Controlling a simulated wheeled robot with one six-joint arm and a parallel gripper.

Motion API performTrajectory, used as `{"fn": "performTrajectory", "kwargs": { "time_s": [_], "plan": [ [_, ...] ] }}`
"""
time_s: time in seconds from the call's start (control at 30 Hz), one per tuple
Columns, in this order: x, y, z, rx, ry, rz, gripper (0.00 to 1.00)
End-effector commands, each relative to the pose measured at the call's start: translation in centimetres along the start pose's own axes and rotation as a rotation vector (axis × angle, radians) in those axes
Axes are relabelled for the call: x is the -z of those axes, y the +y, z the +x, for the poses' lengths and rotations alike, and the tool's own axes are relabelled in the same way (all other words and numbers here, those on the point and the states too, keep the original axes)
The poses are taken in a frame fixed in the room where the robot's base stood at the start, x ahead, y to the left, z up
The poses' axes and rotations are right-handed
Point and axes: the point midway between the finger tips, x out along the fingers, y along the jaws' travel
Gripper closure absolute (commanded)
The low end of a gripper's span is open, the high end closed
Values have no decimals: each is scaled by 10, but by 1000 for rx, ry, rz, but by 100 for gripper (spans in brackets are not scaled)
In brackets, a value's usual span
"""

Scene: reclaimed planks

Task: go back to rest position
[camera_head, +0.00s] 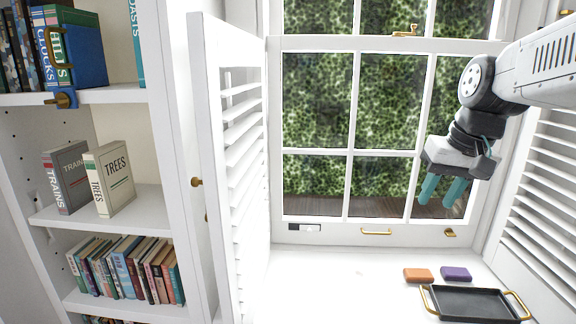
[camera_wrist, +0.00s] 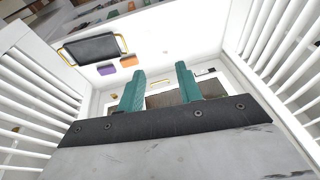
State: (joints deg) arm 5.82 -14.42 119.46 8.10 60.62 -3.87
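My gripper (camera_head: 441,196) hangs in front of the window at the upper right, with its teal fingers pointing down and to the left. It also shows in the wrist view (camera_wrist: 161,80), where the two fingers stand apart with nothing between them. The gripper is open and empty, above the white window sill (camera_head: 330,285) and touching nothing that I can see.
A black tray with brass handles (camera_head: 470,304) lies on the sill, beside an orange block (camera_head: 418,275) and a purple block (camera_head: 456,273). White louvred shutters (camera_head: 243,150) stand on both sides. A bookshelf (camera_head: 125,95) with books is at the left. The sill's left part is clear.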

Motion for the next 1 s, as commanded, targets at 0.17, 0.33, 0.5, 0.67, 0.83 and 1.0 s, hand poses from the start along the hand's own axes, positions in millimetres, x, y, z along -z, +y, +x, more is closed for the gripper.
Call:
{"fn": "performTrajectory", "kwargs": {
  "time_s": [0.17, 0.33, 0.5, 0.67, 0.83, 1.0],
  "plan": [
    [-138, 6, 15, -69, -169, -15, 65],
    [-220, 14, 27, -113, -220, -54, 65],
    [-240, 13, 24, -112, -171, -81, 65],
    [-240, 11, 18, -109, -144, -91, 65],
    [-239, 10, 18, -108, -145, -92, 65],
    [-239, 10, 18, -108, -145, -92, 65]
  ]
}}
